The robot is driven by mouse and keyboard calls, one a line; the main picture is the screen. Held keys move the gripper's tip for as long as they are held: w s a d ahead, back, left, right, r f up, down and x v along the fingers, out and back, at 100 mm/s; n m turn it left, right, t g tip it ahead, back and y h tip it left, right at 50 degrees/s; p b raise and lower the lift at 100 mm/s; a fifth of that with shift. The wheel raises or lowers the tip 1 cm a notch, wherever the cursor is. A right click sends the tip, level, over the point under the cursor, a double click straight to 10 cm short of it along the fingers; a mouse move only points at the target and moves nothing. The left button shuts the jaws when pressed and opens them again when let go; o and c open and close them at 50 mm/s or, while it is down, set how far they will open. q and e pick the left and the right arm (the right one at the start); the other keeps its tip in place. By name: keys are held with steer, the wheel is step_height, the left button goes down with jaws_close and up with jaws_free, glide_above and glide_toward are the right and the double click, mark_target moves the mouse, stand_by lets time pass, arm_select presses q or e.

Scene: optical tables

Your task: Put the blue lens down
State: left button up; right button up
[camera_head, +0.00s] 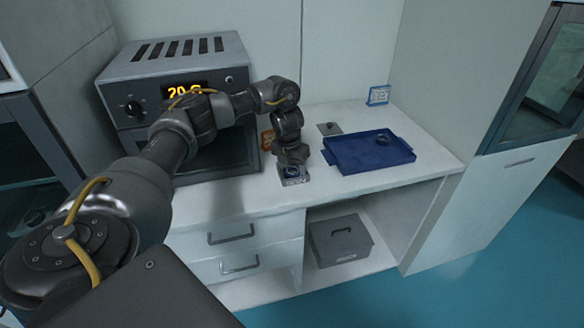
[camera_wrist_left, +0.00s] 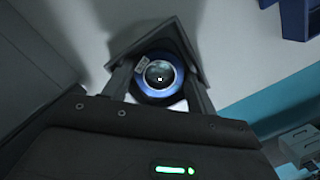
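The blue lens (camera_wrist_left: 160,76), a round glass in a blue ring with a small label, sits between the two fingers of my left gripper (camera_wrist_left: 160,84) in the left wrist view. The fingers lie close on both its sides and appear to hold it. A dark square holder (camera_wrist_left: 174,28) shows behind the lens. In the head view my left gripper (camera_head: 292,172) points down at this labelled holder (camera_head: 295,182) near the counter's front edge. I cannot tell whether the lens rests on it. My right gripper is not in view.
A blue tray (camera_head: 350,162) with a dark round item (camera_head: 383,140) lies to the right on the white counter (camera_head: 425,170). A grey plate (camera_head: 329,128) and a small blue-edged sign (camera_head: 378,95) stand behind. An oven-like device (camera_head: 185,60) is at left. A grey box (camera_head: 340,240) sits below.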

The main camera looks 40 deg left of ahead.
mark_target(289, 174)
arm_select(q)
steer(key=shift+r, duration=0.35)
step_height(289, 174, up, 11)
steer(key=s+p, duration=0.1)
steer(key=p, duration=0.1)
steer(key=shift+s+d+r+p, duration=0.15)
steer(key=shift+s+r+p, duration=0.05)
steer(key=shift+s+p, duration=0.15)
